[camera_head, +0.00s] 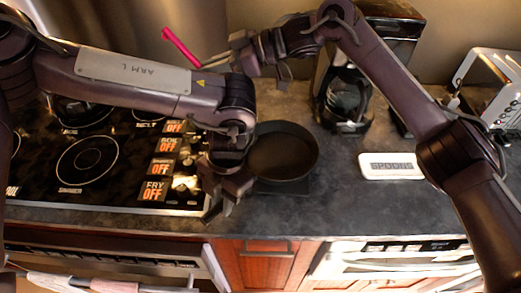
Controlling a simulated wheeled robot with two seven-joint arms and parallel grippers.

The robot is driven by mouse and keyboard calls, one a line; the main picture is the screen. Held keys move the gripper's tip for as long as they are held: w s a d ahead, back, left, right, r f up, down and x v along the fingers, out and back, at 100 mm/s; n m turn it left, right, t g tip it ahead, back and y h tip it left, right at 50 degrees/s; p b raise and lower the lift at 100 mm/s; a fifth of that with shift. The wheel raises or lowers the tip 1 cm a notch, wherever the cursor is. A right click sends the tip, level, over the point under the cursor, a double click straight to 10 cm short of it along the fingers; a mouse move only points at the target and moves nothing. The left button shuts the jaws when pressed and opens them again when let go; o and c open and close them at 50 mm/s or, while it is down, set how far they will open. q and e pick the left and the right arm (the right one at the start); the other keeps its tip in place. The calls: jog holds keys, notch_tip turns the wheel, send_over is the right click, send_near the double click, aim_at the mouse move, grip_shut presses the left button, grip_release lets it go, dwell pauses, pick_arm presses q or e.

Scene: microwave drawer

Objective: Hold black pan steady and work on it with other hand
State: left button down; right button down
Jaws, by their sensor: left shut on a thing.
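The black pan (283,152) sits upright on the dark counter, right of the cooktop. My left gripper (230,195) points down at the pan's left side and is shut on it; the fingers and the arm hide the gripped part. My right gripper (212,66) is raised above and behind the pan, to its upper left. A pink stick-like thing (180,47) slants up and left from its fingertips. Whether the fingers are closed on it is too small to tell.
A black glass cooktop (120,185) with burner rings and "OFF" labels fills the left. A coffee maker (345,95) stands behind the pan to the right. A white "SPOONS" rest (392,166) and a toaster (490,85) are further right. Counter space in front of the spoon rest is clear.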

pick_arm(q)
jog(key=c, duration=1.2)
grip_release()
jog(key=shift+r, duration=0.1)
jog(key=v, duration=1.2)
jog(key=shift+w, duration=0.1)
